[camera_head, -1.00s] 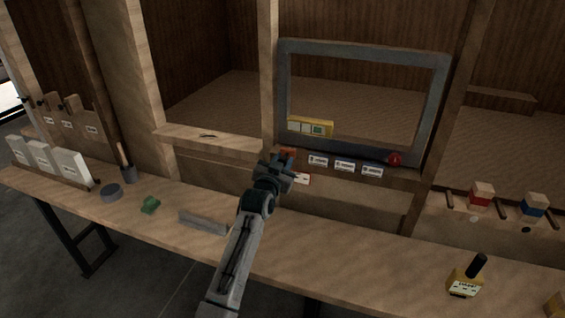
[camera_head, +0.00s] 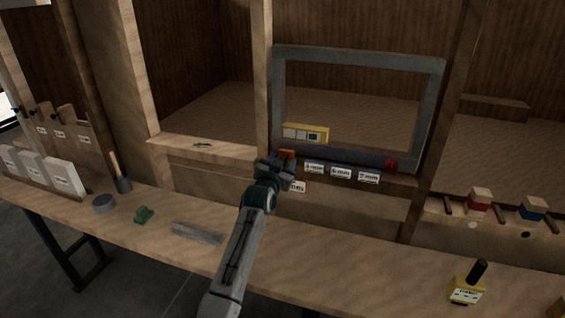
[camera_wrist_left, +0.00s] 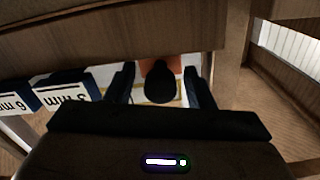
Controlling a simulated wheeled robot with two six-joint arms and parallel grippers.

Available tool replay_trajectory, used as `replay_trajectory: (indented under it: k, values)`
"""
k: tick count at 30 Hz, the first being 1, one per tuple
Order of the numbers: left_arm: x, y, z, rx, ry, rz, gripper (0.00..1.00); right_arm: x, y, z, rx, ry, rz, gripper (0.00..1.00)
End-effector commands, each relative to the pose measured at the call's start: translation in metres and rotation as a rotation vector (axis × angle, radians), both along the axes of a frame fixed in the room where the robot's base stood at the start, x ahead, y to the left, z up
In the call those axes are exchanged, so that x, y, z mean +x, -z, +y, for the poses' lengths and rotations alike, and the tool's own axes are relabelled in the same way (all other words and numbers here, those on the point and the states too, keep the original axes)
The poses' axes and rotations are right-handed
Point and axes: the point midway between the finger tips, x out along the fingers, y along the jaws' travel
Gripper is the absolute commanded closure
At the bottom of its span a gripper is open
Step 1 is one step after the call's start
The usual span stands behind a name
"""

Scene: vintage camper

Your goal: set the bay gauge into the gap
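My left gripper (camera_head: 276,163) is at the lower left corner of the grey window frame (camera_head: 278,100), beside the wooden post. An orange piece (camera_head: 287,155), possibly the bay gauge, shows right at its fingers. In the left wrist view, the gripper (camera_wrist_left: 162,88) has its two dark fingers apart. A black knob (camera_wrist_left: 160,82) with orange (camera_wrist_left: 158,62) behind it lies between them, with space on both sides. I cannot tell whether the gauge sits in a gap; the gripper hides that spot. My right gripper is not in view.
Labelled gauges (camera_head: 341,171) stand in a row just right of the gripper; one reads 3 mm (camera_wrist_left: 66,95). A yellow level (camera_head: 306,134) lies at the frame's sill and a red knob (camera_head: 391,164) at its right. The bench (camera_head: 330,250) is mostly clear.

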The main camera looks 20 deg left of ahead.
Motion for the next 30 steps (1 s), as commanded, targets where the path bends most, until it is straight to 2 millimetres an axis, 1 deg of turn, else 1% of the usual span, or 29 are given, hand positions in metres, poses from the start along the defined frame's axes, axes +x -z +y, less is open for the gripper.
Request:
replay_trajectory:
  k: [4,8,18,21,25,30]
  values:
    - [-0.003,0.002,0.0,0.0,0.0,0.001,0.52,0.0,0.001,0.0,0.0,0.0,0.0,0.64]
    - [-0.016,0.003,0.0,0.0,0.0,0.0,0.52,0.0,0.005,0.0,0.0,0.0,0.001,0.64]
    - [-0.076,0.003,0.002,0.0,0.0,0.0,0.52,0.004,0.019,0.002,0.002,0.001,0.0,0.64]
    - [-0.09,0.003,0.003,0.0,0.0,0.001,0.52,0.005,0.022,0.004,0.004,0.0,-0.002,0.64]
    - [-0.102,0.002,0.003,0.0,0.001,0.001,0.52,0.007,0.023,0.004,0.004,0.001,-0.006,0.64]
    - [-0.107,0.001,0.003,0.0,0.001,0.001,0.52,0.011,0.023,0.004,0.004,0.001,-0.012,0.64]
